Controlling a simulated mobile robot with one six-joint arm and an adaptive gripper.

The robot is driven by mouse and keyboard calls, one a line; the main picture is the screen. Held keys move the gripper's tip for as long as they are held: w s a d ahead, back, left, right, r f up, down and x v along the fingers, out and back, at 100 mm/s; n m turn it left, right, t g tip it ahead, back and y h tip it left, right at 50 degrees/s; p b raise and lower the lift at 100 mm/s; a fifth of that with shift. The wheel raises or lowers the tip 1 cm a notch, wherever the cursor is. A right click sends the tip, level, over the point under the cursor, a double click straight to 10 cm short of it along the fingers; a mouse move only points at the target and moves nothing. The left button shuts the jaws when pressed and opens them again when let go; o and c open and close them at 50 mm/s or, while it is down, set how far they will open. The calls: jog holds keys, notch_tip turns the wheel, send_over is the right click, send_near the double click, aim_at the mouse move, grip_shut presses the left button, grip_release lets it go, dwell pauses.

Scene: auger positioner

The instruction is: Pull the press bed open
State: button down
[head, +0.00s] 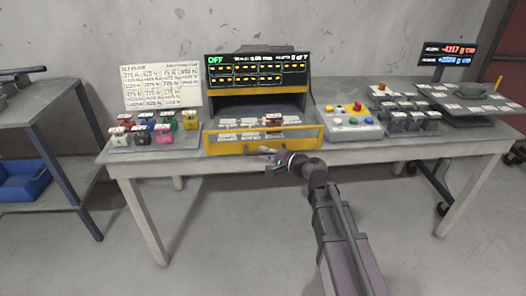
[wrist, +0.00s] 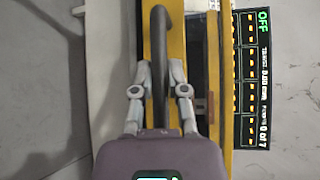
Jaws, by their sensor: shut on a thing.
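The press (head: 257,75) stands at the back middle of the table, with a dark opening under its display. Its bed (head: 222,136) has a yellow front and sits at the bottom of the opening, with several small pale blocks on it. A dark bar handle (wrist: 161,50) runs along the yellow front in the wrist view. My gripper (wrist: 161,76) is shut on this handle, one finger on each side of it. In the head view my gripper (head: 268,155) is at the front of the bed, near its middle. The handle is mostly hidden there.
A rack of coloured blocks (head: 152,131) stands left of the press, before a whiteboard (head: 160,88). A button panel (head: 350,122) and grey weights (head: 412,122) stand to the right. The floor before the table (head: 220,225) is clear.

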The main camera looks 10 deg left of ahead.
jog(key=c, duration=0.6)
grip_release()
jog(key=shift+c, duration=0.2)
